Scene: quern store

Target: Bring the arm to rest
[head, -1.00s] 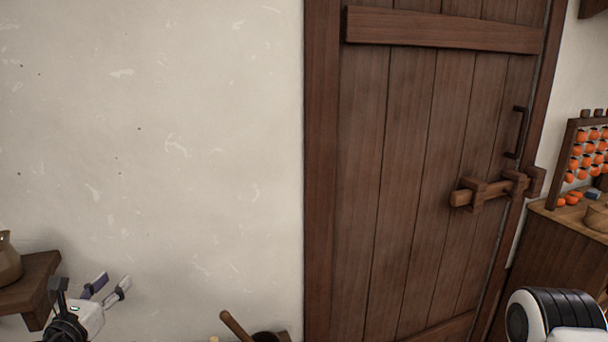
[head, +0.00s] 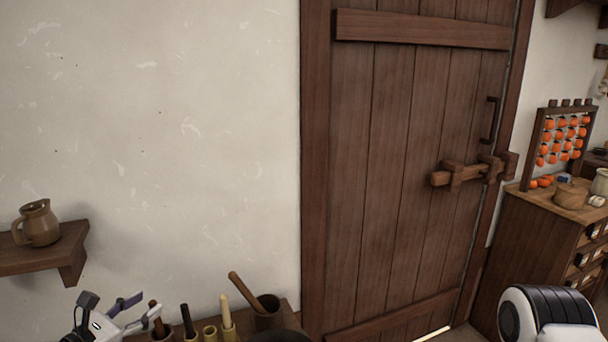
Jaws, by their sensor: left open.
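My left gripper (head: 140,312) is at the bottom left of the head view, low in front of the pale wall. Its two fingers are spread apart, with nothing seen between them. The fingertips overlap the left end of a group of small pots in the picture; I cannot tell whether they touch. A white and black part of my right arm (head: 545,312) shows at the bottom right. My right gripper is out of view.
A plank door (head: 415,160) with a wooden bar latch (head: 460,174) is shut. A jug (head: 38,223) stands on a wall shelf (head: 35,255) at left. A mortar with pestle (head: 268,314) and small pots (head: 228,331) sit below. A cabinet (head: 535,240) with an orange-beaded rack (head: 563,138) stands at right.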

